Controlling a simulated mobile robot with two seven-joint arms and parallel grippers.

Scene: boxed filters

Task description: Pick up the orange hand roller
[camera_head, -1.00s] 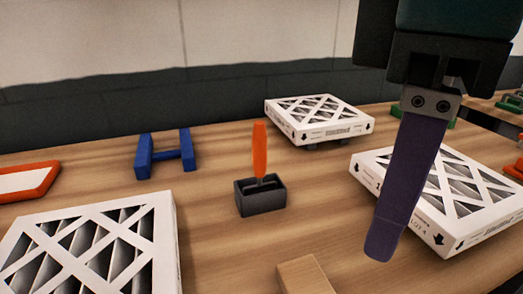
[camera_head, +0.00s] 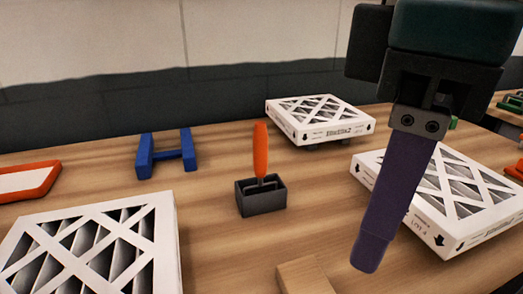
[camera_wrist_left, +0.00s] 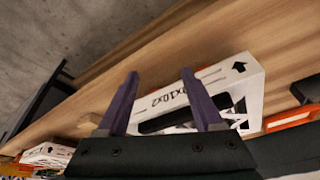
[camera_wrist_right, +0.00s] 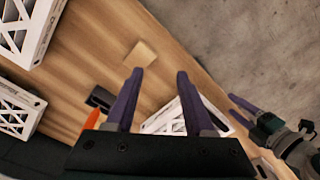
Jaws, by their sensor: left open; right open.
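The orange hand roller (camera_head: 260,150) stands upright, handle up, in a small dark grey holder (camera_head: 262,201) in the middle of the table. Its lower end is hidden inside the holder. In the right wrist view, part of its orange handle (camera_wrist_right: 92,119) shows beside the left finger, near the holder (camera_wrist_right: 101,98). My right gripper (camera_head: 370,250) is above the table to the right of the roller, apart from it; it is open and empty in the right wrist view (camera_wrist_right: 157,75). My left gripper (camera_wrist_left: 160,82) is open and empty near a boxed filter in the left wrist view.
White boxed filters lie at the front left (camera_head: 95,250), behind the roller (camera_head: 320,118) and at the right (camera_head: 445,200). A blue stand (camera_head: 165,155) and an orange-rimmed tray (camera_head: 25,181) are at left. A wooden block (camera_head: 305,275) sits in front. Wood around the holder is clear.

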